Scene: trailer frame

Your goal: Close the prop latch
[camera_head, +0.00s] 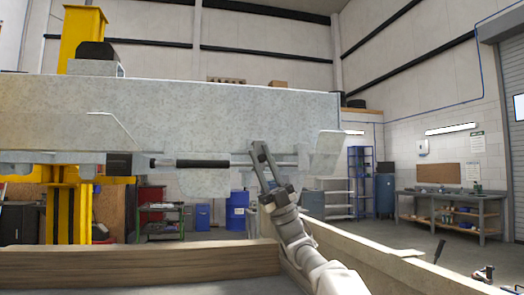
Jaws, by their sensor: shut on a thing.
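A large grey metal beam (200,108) runs across the left and middle of the view. Under its lower edge is a latch-like assembly with a dark cylindrical handle or rod (203,163) lying level on a grey plate (205,183). My gripper (260,151) reaches up from the lower right to the right part of this assembly. Its fingers are shut on a part there that looks like the prop latch; the fingers and the beam hide most of it. A tilted pale metal plate (328,152) stands just right of my gripper. The exact latch position cannot be told.
A wooden beam (140,262) crosses the foreground, and a pale rail (385,262) runs along the lower right. A yellow column (82,35) and yellow stand (68,205) are at left. A workbench (447,200), blue shelves (361,180) and blue drums (237,212) stand farther back.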

